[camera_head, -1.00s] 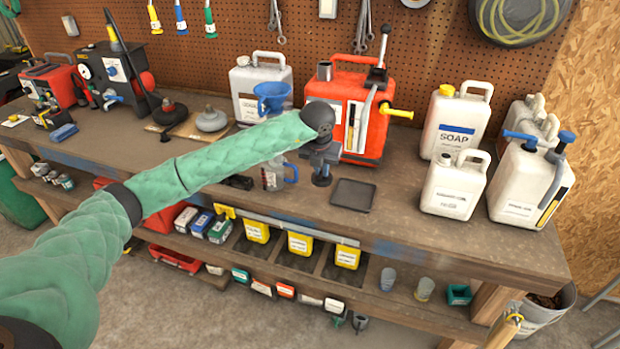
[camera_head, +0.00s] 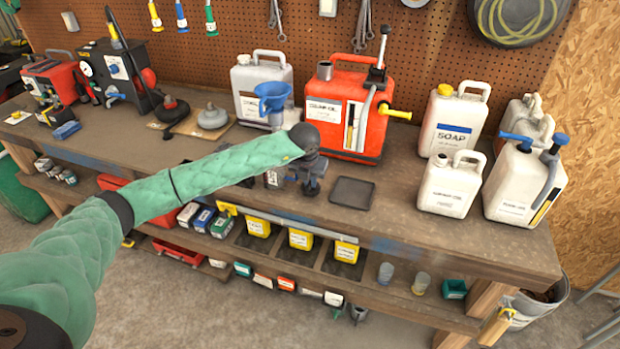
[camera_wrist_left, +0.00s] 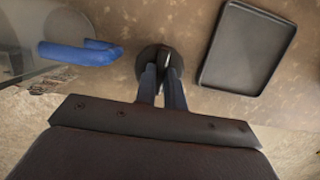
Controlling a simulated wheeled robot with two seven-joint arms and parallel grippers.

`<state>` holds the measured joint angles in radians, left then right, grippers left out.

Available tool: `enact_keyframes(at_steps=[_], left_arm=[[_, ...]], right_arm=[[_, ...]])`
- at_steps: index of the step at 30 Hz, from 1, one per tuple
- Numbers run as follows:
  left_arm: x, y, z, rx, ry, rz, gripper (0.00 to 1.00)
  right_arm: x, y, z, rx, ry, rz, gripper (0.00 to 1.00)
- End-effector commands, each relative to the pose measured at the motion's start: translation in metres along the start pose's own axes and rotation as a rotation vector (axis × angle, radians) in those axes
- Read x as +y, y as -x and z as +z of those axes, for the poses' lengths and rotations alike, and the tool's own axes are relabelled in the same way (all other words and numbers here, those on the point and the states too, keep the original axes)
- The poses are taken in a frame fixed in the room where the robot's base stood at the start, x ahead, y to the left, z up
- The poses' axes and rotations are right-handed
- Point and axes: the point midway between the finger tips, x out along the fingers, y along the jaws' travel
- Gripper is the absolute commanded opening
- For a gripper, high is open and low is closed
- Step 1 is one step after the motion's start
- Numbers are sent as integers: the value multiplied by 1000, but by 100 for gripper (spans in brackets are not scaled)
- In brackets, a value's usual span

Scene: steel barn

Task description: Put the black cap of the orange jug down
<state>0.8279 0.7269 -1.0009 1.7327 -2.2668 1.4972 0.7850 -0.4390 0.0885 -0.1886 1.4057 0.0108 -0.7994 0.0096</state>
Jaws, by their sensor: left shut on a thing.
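The orange jug (camera_head: 371,143) stands upright at the back of the bench, with a pump lever and a yellow-handled crank on it. My left gripper (camera_head: 312,188) points down over the bench in front of the jug. Its fingers (camera_wrist_left: 161,84) are shut on the black cap (camera_wrist_left: 150,58), a dark round piece with a raised grip in the left wrist view. My right gripper is out of view.
A flat black tray (camera_head: 352,193) lies just right of my left gripper, also in the wrist view (camera_wrist_left: 248,50). White jugs (camera_head: 455,120) stand right. Bare bench lies between tray and white jugs.

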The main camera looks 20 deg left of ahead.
Motion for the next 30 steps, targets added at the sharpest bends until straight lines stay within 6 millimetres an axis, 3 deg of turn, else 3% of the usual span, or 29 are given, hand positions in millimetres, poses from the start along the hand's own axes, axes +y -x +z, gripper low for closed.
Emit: enact_keyframes(at_steps=[11, 12, 15, 28, 30], left_arm=[[0, -2, -1, 0, 0, 0, 0], [0, -2, -1, 0, 0, 0, 13], [0, -2, 0, 0, 0, 0, 32], [0, 0, 0, 0, 0, 0, 33], [0, 2, 0, -1, 0, -1, 33]], right_arm=[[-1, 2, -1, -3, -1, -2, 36], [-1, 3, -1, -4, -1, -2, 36], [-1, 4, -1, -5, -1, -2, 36], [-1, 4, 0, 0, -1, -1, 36], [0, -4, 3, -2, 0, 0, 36]])
